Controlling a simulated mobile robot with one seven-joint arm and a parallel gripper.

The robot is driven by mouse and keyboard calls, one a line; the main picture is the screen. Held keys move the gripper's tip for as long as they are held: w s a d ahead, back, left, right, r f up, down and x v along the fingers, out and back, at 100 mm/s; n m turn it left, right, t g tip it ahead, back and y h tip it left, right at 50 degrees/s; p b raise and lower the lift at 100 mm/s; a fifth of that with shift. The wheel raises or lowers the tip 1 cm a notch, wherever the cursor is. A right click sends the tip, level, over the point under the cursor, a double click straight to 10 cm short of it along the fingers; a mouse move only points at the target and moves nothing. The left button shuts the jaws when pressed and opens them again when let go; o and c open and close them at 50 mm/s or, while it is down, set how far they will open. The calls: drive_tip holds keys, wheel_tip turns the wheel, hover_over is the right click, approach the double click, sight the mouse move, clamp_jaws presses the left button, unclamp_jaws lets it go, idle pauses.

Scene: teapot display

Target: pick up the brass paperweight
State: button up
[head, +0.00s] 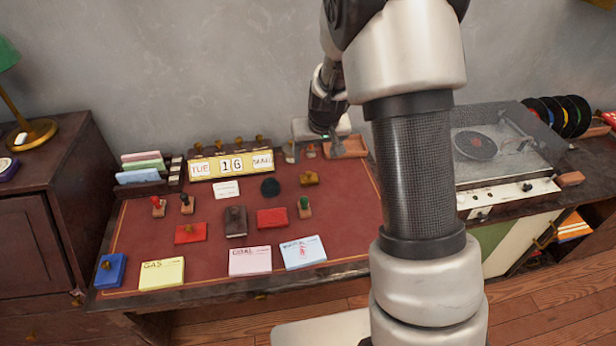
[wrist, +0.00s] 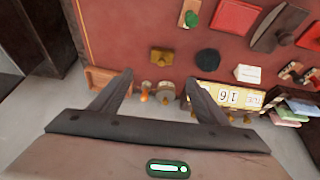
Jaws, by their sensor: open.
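The brass paperweight, a small gold-brown block with a raised top (head: 309,178), sits on the red desk top right of centre, behind a green-knobbed stamp. In the wrist view it (wrist: 162,55) lies beyond my fingertips, roughly in line with the gap between them. My gripper (wrist: 158,80) is open with nothing held, its two dark fingers spread apart. In the head view its pale hand (head: 318,129) hangs over the back edge of the desk, behind the paperweight and apart from it. My arm hides part of the desk's right side.
A dark round disc (head: 270,187) lies left of the paperweight, and a green-knobbed stamp (head: 305,207) stands in front. A yellow calendar (head: 231,164) and a wooden tray (head: 347,147) are at the back. A record player (head: 500,145) is at right. Bare red surface surrounds the paperweight.

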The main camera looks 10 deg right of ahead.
approach(309, 175)
drive_tip(key=x, duration=0.5)
drive_tip(key=shift+w+d+b, duration=0.2)
drive_tip(key=shift+d+b, duration=0.05)
drive_tip(key=shift+b, duration=0.05)
drive_tip(key=shift+x, duration=2.7)
drive_tip(key=shift+s+a, duration=0.2)
drive_tip(key=shift+c, duration=0.2)
drive_tip(key=c, duration=1.5)
